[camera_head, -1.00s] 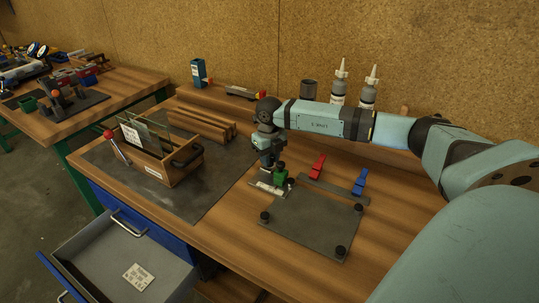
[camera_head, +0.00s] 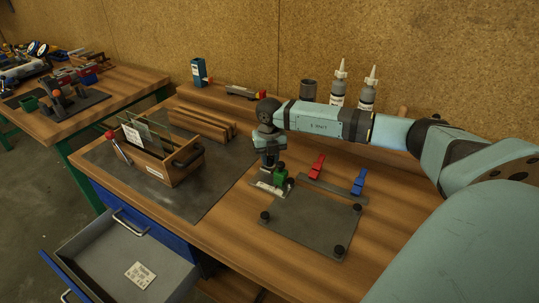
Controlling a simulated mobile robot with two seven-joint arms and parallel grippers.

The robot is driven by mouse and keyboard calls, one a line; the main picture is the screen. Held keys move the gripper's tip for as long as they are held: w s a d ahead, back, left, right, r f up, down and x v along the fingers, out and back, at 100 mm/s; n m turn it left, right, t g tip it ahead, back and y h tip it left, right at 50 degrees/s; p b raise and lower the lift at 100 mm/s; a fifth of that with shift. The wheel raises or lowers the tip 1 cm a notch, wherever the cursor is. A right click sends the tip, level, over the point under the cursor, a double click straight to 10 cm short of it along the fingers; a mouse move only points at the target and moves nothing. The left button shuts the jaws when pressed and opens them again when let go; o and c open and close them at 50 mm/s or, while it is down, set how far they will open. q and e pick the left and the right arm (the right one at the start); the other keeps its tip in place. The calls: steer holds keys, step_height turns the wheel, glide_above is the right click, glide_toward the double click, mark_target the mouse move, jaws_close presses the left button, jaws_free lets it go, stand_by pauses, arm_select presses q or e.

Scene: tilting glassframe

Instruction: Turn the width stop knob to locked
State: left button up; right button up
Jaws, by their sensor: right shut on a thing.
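My right gripper (camera_head: 269,174) points down at the left end of the dark jig on the workbench. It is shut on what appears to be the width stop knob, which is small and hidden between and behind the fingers. A pale labelled plate (camera_head: 267,189) lies just below the fingertips. A green clamp (camera_head: 281,176) stands right beside the fingers on the right. Whether the knob points to locked cannot be read. My left gripper is not in view.
A red clamp (camera_head: 317,166) and a blue clamp (camera_head: 359,182) stand on the strip behind the dark plate (camera_head: 310,222). A wooden box (camera_head: 164,160) with glass panes and a red-tipped lever stands left. A drawer (camera_head: 130,262) hangs open at the front.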

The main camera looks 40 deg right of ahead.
mark_target(270, 158)
steer(key=shift+r, duration=0.1)
steer(key=o, duration=0.9)
steer(key=shift+o, duration=0.2)
step_height(270, 158, up, 14)
steer(key=shift+f, duration=0.2)
